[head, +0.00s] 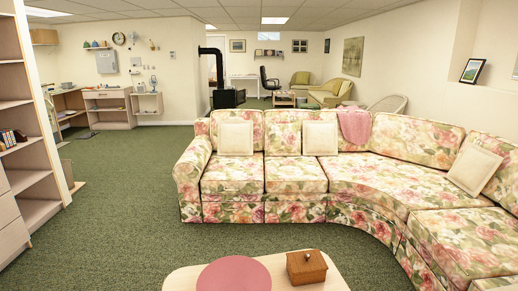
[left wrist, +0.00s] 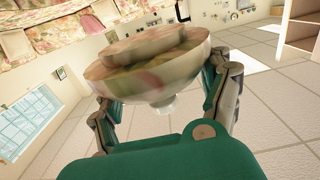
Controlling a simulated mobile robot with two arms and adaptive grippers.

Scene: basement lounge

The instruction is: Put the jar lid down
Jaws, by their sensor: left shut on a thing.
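The jar lid (left wrist: 145,78) fills the upper middle of the left wrist view. It is round, shiny and stepped, with a small knob (left wrist: 168,107) on the side facing my palm. Its surface shows cream, pink and green tones, perhaps seen through it or reflected. My left gripper (left wrist: 160,90) is shut on it, with one green-and-grey finger on each side. Nothing is seen touching the lid besides the fingers. Neither gripper shows in the head view, and my right gripper is in no view.
A light wooden table (head: 180,281) stands at the bottom of the head view. It bears a round pink mat (head: 234,276) and a brown wooden box (head: 306,267) with a knob. A floral sofa (head: 232,174) curves behind it. A shelf unit (head: 38,170) stands left; green carpet (head: 120,215) lies clear between.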

